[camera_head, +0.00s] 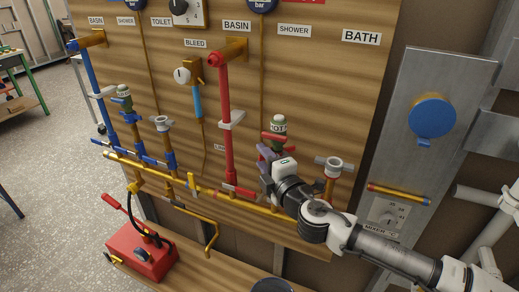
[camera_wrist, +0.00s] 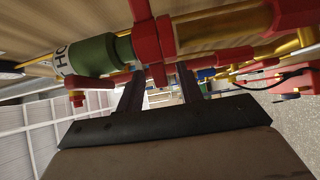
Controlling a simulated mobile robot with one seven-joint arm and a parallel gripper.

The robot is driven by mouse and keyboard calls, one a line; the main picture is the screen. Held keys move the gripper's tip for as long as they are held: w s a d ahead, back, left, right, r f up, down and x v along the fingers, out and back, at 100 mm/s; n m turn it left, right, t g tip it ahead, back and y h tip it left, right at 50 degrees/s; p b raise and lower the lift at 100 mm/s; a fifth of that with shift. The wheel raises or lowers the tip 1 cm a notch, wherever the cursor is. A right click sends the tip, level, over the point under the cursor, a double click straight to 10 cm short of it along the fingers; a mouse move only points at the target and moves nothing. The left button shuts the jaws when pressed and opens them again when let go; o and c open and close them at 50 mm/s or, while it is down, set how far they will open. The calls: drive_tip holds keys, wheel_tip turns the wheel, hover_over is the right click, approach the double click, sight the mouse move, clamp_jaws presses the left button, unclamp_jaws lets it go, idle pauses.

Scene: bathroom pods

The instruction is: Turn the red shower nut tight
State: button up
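The red shower nut (camera_head: 273,137) sits just below a green cap labelled HOT (camera_head: 278,124), on the pipe under the SHOWER label. In the wrist view the red nut (camera_wrist: 146,40) is a collar with lugs beside the green fitting (camera_wrist: 95,55). My gripper (camera_head: 268,154) is at this pipe, just below the nut. In the wrist view the two dark fingers of my gripper (camera_wrist: 160,78) stand apart, with a lower red lug showing between their tips. I see no clear contact. My gripper hides part of the pipe in the head view.
A red basin pipe (camera_head: 225,130) stands to the left of my gripper. A grey-handled bath valve (camera_head: 333,163) is close on the right. A yellow pipe (camera_head: 160,173) runs along the lower board. A red toolbox-like pump (camera_head: 140,250) sits at lower left.

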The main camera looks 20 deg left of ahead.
drive_tip(key=shift+p+x, duration=0.3)
drive_tip(key=shift+x, duration=1.1)
clamp_jaws()
